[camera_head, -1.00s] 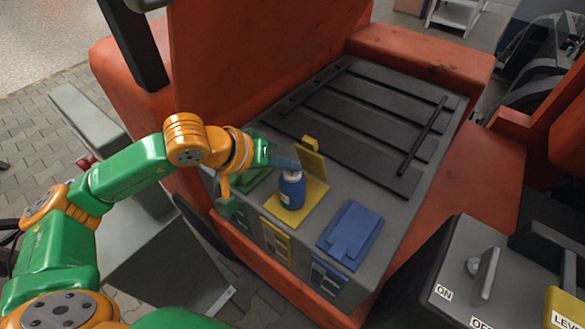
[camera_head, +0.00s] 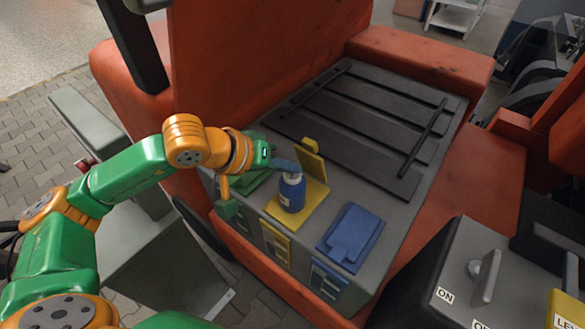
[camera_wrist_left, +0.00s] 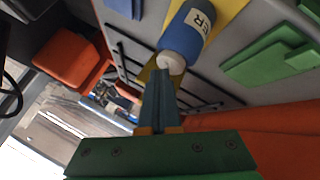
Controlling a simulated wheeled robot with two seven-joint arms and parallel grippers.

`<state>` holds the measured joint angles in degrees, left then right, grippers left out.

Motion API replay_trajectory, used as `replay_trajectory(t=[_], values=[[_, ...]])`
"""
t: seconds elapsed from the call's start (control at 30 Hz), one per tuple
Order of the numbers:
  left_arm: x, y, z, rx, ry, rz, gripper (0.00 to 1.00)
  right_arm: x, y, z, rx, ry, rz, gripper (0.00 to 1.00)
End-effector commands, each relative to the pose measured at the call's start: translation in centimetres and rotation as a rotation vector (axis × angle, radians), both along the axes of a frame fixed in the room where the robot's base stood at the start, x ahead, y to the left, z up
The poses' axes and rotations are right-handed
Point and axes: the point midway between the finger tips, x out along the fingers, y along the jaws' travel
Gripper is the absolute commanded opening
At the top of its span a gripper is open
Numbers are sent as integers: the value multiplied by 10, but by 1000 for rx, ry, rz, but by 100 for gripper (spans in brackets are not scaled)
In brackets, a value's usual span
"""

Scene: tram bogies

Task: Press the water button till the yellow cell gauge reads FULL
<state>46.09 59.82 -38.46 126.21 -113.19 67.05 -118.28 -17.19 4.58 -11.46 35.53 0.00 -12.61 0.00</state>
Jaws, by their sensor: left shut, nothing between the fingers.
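The blue water bottle (camera_head: 291,192) stands upright on the yellow cell (camera_head: 311,203), with its pale button on top. The yellow cell's flap (camera_head: 311,160) is raised behind the bottle. The yellow gauge (camera_head: 276,242) is on the box's front face; its reading is too small to tell. My left gripper (camera_head: 290,168) is shut and empty, its tips at the bottle's top. In the left wrist view the shut fingers (camera_wrist_left: 164,92) reach the pale button (camera_wrist_left: 171,63) on the bottle (camera_wrist_left: 188,34); they appear to touch it. My right gripper is not in view.
The blue cell lid (camera_head: 350,236) lies shut to the right, and the green cell lid (camera_wrist_left: 266,55) is on the other side. Dark slats (camera_head: 345,130) cover the box top behind. A grey console with a lever (camera_head: 486,275) stands at lower right.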

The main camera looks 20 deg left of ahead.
Motion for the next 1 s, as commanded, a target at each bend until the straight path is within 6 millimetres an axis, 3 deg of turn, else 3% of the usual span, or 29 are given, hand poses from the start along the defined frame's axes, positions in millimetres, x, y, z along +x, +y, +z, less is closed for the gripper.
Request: replay_trajectory(t=[0.27,0.67,1.0], values=[[0,0,19,-1,-1,0,0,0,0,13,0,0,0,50],[0,0,23,-1,-1,0,0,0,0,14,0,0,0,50],[0,0,56,0,-2,-1,0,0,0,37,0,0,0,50]])
